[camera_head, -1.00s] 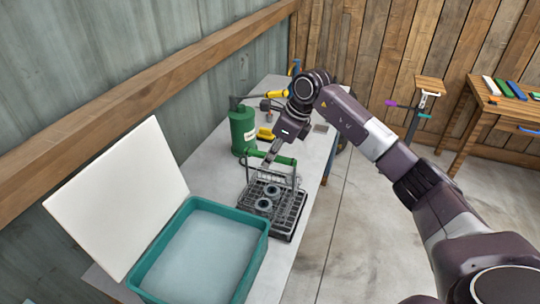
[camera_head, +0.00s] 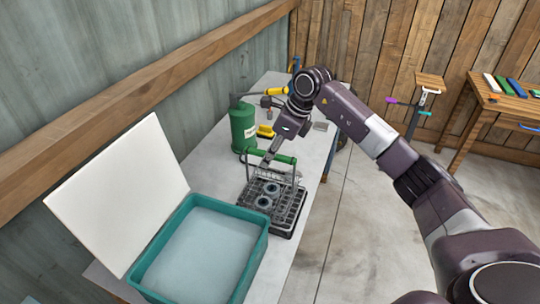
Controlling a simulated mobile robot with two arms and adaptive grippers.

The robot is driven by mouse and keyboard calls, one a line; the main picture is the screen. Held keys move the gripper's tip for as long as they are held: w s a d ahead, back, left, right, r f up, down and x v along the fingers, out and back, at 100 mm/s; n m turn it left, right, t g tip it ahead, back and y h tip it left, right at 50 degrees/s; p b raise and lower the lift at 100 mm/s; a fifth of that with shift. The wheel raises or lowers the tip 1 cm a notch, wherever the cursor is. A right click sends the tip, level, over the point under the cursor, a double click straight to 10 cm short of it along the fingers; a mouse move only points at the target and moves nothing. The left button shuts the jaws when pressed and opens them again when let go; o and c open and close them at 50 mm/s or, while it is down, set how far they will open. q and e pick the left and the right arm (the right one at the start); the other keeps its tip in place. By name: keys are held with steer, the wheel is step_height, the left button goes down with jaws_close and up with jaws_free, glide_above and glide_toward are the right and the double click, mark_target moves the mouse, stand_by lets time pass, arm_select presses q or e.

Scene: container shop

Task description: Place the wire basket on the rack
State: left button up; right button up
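The wire basket (camera_head: 298,178) has grey wire sides and a green bar handle (camera_head: 285,159). It holds small round dark parts with pale centres. It stands at the black rack (camera_head: 284,222) on the bench, and its lower wires overlap the rack's grid. I cannot tell whether its base rests fully on the rack. My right gripper (camera_head: 265,161) reaches down from the upper right, with its grey fingers at the green handle. The fingers overlap the handle, so I cannot see whether they grip it. My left gripper is not in view.
A teal tub (camera_head: 263,252) of pale liquid stands close in front of the rack, with a white panel (camera_head: 118,195) beside it. A green canister (camera_head: 243,128) and a yellow brush (camera_head: 265,131) are behind the basket. Bare bench (camera_head: 313,160) lies to the right.

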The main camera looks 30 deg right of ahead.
steer(key=b+v, duration=0.2)
steer(key=v, duration=0.9)
steer(key=shift+r+b, duration=0.3)
steer(key=shift+b, duration=0.1)
steer(key=shift+s+d+f, duration=0.1)
steer(key=shift+s+d, duration=0.05)
